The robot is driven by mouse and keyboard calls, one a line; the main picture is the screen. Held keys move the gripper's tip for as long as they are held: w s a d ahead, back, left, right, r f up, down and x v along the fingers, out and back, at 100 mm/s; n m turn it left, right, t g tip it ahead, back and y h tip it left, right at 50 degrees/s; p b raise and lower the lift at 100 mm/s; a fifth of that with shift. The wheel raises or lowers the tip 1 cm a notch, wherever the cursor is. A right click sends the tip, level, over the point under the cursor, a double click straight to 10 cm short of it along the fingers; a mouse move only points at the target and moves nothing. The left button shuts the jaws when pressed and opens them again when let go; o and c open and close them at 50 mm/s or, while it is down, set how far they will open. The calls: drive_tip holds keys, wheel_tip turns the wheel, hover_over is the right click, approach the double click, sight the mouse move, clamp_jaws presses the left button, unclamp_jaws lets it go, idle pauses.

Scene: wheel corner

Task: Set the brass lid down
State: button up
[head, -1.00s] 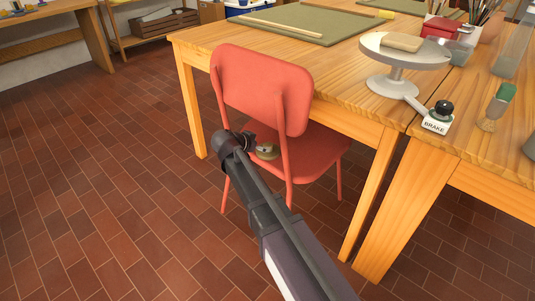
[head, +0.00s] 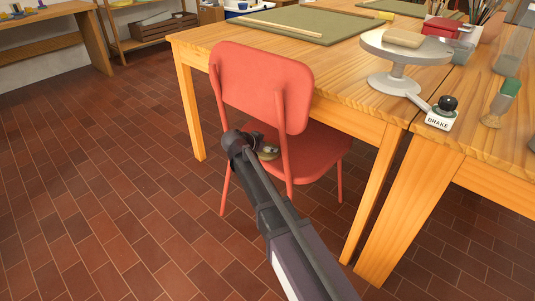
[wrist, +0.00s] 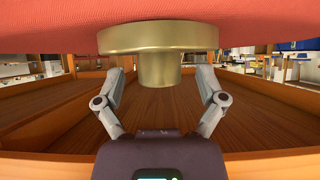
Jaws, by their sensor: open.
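The brass lid (wrist: 158,38) lies flat against the red chair seat (wrist: 50,48) in the wrist view, which shows the seat at the top of the picture. Its round knob (wrist: 159,72) points toward my gripper (wrist: 160,82). The two fingers are spread on either side of the knob, with a clear gap at each side. In the head view the lid (head: 268,154) shows partly on the seat of the red chair (head: 318,150), behind my wrist. My fingers are mostly hidden there.
The chair backrest (head: 262,85) stands beside my arm. A wooden table (head: 350,108) is behind the chair, with a grey turntable (head: 395,85) and a brake knob (head: 446,106) on it. The tiled floor (head: 100,190) at the left is clear.

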sight(268, 144)
drive_tip(key=shift+w+d+f, duration=0.1)
idle(0.5)
clamp_jaws()
idle(0.4)
wheel_tip(268, 144, up, 4)
drive_tip(key=p, duration=0.3)
drive_tip(key=shift+f+p, duration=0.2)
drive_tip(key=shift+p, duration=0.1)
drive_tip(key=s+a, duration=1.1)
drive_tip(key=s, duration=0.3)
drive_tip(key=shift+s, duration=0.1)
